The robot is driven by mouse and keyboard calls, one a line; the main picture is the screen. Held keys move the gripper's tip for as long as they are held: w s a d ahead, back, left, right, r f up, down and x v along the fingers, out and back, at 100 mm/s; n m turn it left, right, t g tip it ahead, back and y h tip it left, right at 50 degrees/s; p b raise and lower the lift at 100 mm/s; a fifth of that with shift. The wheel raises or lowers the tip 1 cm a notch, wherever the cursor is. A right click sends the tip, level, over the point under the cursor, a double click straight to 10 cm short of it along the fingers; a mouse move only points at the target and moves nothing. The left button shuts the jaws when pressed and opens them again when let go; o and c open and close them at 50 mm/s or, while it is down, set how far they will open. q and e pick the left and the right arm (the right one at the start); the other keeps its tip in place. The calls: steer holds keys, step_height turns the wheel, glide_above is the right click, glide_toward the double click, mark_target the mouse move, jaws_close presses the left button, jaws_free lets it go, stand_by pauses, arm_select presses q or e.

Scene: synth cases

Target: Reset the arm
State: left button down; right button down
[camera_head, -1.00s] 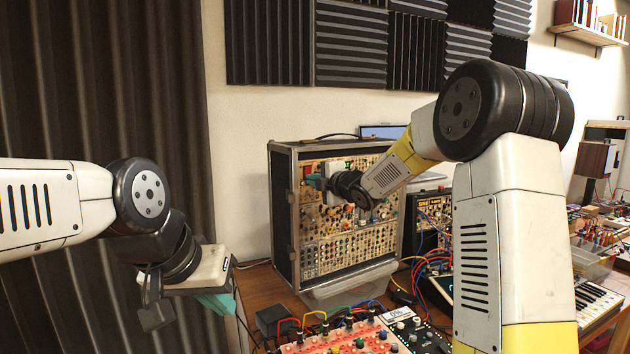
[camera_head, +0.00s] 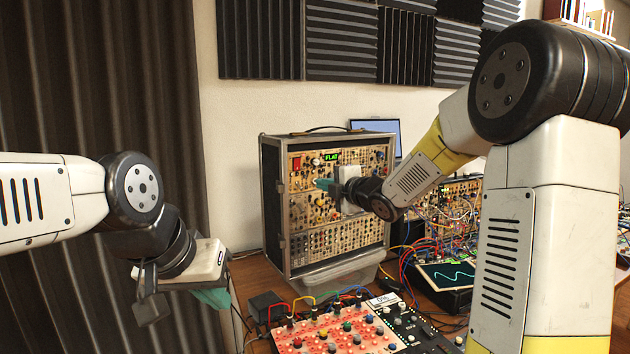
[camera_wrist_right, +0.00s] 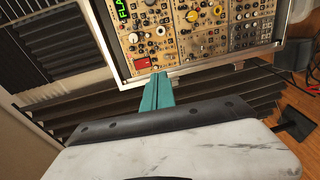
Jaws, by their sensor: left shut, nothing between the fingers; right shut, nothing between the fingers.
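My right gripper (camera_head: 321,184) is in front of the tall synth case (camera_head: 270,200), its teal fingers shut and empty, pointing left across the panel. In the right wrist view the shut teal fingers (camera_wrist_right: 158,80) point up toward the lower part of the picture's panel, close to a red square button (camera_wrist_right: 142,64). Whether they touch the panel I cannot tell. My left gripper (camera_head: 215,299) hangs low at the left, partly hidden behind its own wrist; its teal fingers are shut and empty.
A red-lit controller (camera_head: 325,338) with patch cables stands on the desk in front. A clear tray (camera_head: 335,284) lies below the case. A smaller synth (camera_head: 455,215) and a scope with a cyan trace (camera_head: 448,275) stand right. A dark curtain (camera_head: 100,80) hangs left.

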steer(key=s+d+m+g+h, duration=0.2)
steer(key=s+d+m+h, duration=0.5)
steer(key=s+d+m, duration=0.5)
steer(key=s+f+m+g, duration=0.2)
steer(key=s+m, duration=0.2)
steer(key=s, duration=0.4)
steer(key=s+a+f+m+g, duration=0.1)
steer(key=s+f+m+g, duration=0.1)
steer(key=s, duration=0.6)
steer(key=s+f+m+g, duration=0.2)
steer(key=s+f+m, duration=0.2)
steer(key=s, duration=0.4)
steer(key=shift+s+a+m+y, duration=0.15)
steer(key=shift+a+m+y, duration=0.2)
steer(key=shift+m, duration=0.45)
